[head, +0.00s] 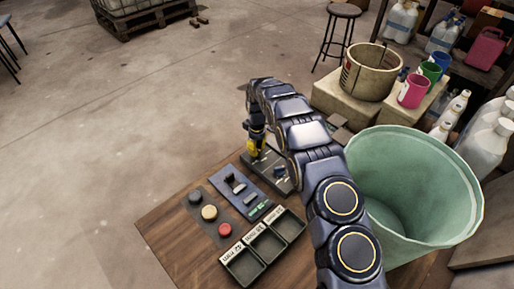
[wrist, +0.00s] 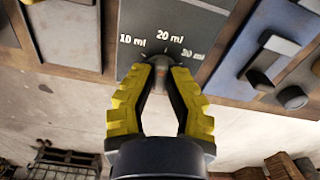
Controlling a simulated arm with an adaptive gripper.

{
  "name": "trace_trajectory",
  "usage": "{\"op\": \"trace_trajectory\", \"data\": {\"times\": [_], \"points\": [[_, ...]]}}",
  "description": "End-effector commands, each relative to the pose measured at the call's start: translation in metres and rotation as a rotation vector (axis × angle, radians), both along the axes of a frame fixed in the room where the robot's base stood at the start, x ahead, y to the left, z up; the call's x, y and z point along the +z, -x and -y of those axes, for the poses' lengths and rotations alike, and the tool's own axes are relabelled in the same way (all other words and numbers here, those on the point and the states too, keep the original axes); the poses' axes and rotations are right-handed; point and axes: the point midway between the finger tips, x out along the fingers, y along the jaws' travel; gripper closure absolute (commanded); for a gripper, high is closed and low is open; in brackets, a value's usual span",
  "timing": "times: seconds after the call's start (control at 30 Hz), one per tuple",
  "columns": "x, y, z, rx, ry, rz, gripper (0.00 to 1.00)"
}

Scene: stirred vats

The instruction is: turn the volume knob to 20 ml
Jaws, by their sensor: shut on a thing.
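The volume panel is a dark grey plate (wrist: 205,22) in the wrist view, with white labels 10 ml, 20 ml and 30 ml in an arc. The dark volume knob (wrist: 158,59) sits below the labels, mostly hidden by my fingertips. My gripper (wrist: 160,68) has yellow-padded fingers closed around the knob. I cannot tell clearly where the knob's pointer stands. In the head view, my gripper (head: 255,147) reaches down at the far end of the grey panel (head: 277,179), and the knob is hidden there.
A blue panel (head: 247,192) with a slider and switches lies beside the grey one. A button panel (head: 196,200) and open trays (head: 285,225) are nearer. A green vat (head: 405,190) stands right of my arm.

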Motion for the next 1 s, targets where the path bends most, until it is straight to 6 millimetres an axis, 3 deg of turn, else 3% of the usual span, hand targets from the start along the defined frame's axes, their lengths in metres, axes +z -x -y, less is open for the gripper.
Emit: {"op": "trace_trajectory", "data": {"times": [0.37,0.87,0.9,0.93,1.0], "points": [[-0.0021,0.0006,0.0009,-0.140,0.001,-0.001,1.00],[-0.0025,0.0011,0.0010,-0.155,0.002,-0.003,1.00],[-0.0025,0.0011,0.0010,-0.154,0.002,-0.003,0.77],[-0.0024,0.0011,0.0010,-0.154,0.002,-0.003,0.65],[-0.0020,0.0011,0.0008,-0.154,0.002,-0.003,0.59]]}}
